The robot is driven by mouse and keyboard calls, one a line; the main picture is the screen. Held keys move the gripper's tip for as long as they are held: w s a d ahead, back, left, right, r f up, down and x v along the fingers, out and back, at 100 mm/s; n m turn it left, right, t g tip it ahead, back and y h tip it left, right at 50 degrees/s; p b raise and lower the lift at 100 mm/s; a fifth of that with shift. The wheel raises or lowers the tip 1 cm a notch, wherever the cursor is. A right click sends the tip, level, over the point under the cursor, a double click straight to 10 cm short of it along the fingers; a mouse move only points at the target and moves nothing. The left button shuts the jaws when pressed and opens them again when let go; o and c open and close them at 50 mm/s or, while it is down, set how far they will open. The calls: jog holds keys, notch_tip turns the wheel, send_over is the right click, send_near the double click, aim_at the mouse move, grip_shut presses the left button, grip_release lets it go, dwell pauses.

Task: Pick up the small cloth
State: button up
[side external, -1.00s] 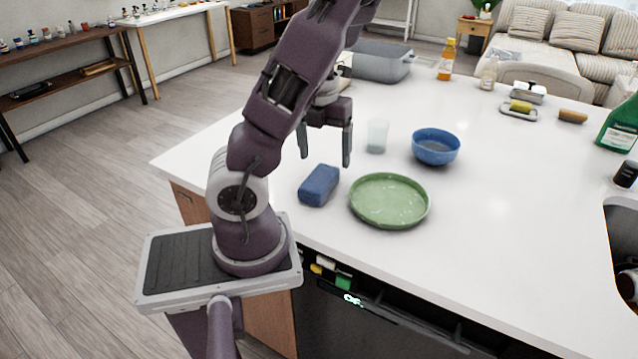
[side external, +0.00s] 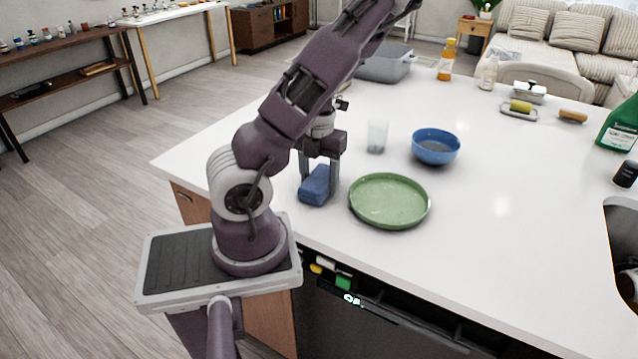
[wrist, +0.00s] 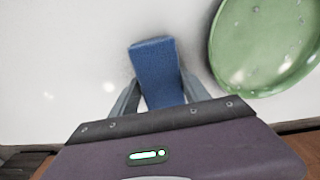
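The small cloth (side external: 314,187) is a blue folded block lying on the white counter near its front left edge. It also shows in the wrist view (wrist: 155,68), upper middle, with its near end between my fingers. My gripper (side external: 320,187) is down at the counter with one finger on each side of the cloth. In the wrist view my gripper (wrist: 160,90) stands open around the cloth, its fingers very close to the sides. Firm contact cannot be made out. The cloth still rests on the counter.
A green plate (side external: 390,201) lies just right of the cloth. A clear cup (side external: 377,136) and a blue bowl (side external: 436,147) stand behind. A grey bin (side external: 385,64) and bottle (side external: 447,60) are at the far edge. The counter's right middle is clear.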

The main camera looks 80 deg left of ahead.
aim_at(319, 177)
jog(key=shift+c, duration=1)
notch_tip(319, 177, up, 18)
